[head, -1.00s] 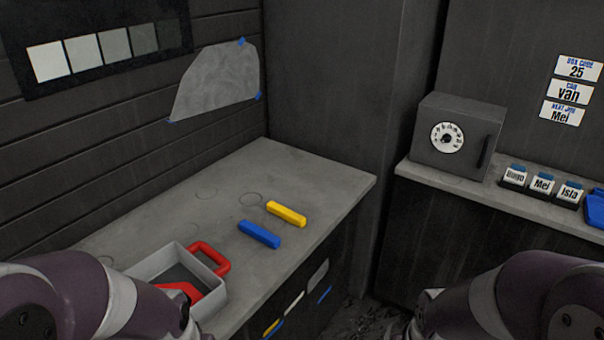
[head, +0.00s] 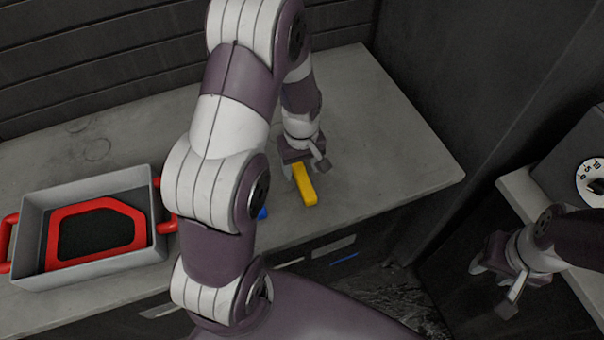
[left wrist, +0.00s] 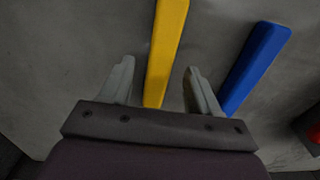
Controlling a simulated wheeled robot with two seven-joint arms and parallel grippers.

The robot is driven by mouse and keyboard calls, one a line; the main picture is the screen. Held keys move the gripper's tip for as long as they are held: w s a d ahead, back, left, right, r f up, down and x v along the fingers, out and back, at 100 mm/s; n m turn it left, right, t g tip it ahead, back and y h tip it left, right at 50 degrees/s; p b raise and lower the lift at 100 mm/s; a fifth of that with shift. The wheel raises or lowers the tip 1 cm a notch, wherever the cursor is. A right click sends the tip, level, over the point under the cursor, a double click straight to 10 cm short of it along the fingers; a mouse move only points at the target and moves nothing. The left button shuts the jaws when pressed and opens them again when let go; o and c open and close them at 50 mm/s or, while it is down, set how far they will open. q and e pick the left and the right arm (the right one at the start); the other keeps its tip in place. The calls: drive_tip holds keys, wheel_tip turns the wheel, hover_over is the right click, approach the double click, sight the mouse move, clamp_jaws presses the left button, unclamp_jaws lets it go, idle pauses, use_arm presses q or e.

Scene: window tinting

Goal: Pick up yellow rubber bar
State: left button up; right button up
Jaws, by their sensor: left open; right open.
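The yellow rubber bar (head: 305,186) lies on the grey counter near its front edge. In the left wrist view the yellow bar (left wrist: 165,50) runs up between the two fingers of my left gripper (left wrist: 158,82). That gripper is open, with a finger on each side of the bar's near end and a gap to each. In the head view my left gripper (head: 305,165) is over the bar's far end. My right gripper (head: 495,285) is open and empty at the lower right, away from the counter.
A blue bar (left wrist: 256,66) lies beside the yellow one, mostly hidden by my arm in the head view. A grey tray (head: 35,225) with red handles holds a red-framed piece at left. A grey box with a dial (head: 575,150) stands at right. The counter's right part is clear.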

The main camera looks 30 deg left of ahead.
use_arm(q)
drive_tip(key=shift+s+f, duration=0.1)
drive_tip(key=shift+f, duration=0.8)
drive_tip(key=shift+w+d+f, duration=0.1)
drive_tip(key=shift+w, duration=0.1)
drive_tip(key=shift+s, duration=0.1)
drive_tip(key=c, duration=1.1)
